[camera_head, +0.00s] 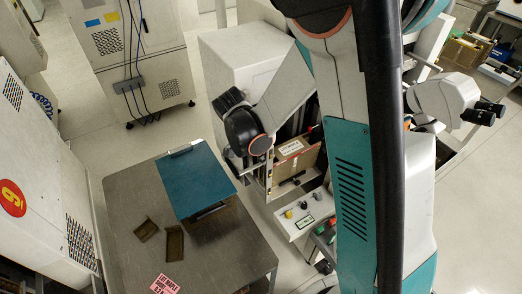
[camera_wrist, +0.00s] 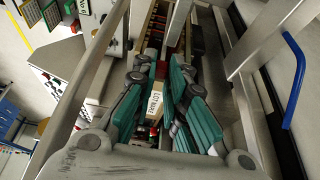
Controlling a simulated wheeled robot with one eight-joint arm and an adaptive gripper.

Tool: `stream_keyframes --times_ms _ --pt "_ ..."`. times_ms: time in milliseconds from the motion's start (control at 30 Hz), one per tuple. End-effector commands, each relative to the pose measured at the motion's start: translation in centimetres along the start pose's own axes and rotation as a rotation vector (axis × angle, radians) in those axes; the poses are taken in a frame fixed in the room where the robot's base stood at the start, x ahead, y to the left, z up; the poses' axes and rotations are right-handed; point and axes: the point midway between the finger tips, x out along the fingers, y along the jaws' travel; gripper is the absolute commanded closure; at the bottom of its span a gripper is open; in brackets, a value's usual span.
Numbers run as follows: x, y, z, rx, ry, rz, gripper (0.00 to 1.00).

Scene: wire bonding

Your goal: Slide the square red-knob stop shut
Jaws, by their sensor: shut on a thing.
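In the wrist view my gripper (camera_wrist: 164,62) reaches forward into a narrow bay of the machine, its teal and grey fingers on both sides. Its fingertips are close together, shut on a small dark red piece (camera_wrist: 170,54), apparently the stop's red knob. Its square shape and the stop's slide are mostly hidden by the fingers. A cream label with black print (camera_wrist: 156,98) shows between the fingers, nearer the camera. In the head view my arm covers much of the machine, and I cannot make out the fingertips or the knob.
Metal rails and posts (camera_wrist: 240,40) flank the fingers closely. A blue handle (camera_wrist: 294,80) is at right.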

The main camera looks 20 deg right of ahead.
Motion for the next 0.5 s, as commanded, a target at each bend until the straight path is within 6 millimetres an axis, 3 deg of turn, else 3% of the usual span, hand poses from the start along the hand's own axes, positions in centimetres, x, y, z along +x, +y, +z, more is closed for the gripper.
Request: stream_keyframes --times_ms 133,167,233,500 --pt "0.02 0.01 0.03 0.000 -0.001 0.001 0.99" --pt "0.02 0.01 0.03 0.000 -0.001 0.001 0.83" --pt "0.02 0.01 0.03 0.000 -0.001 0.001 0.68" --pt "0.01 -0.02 0.02 0.000 -0.001 0.001 0.68"
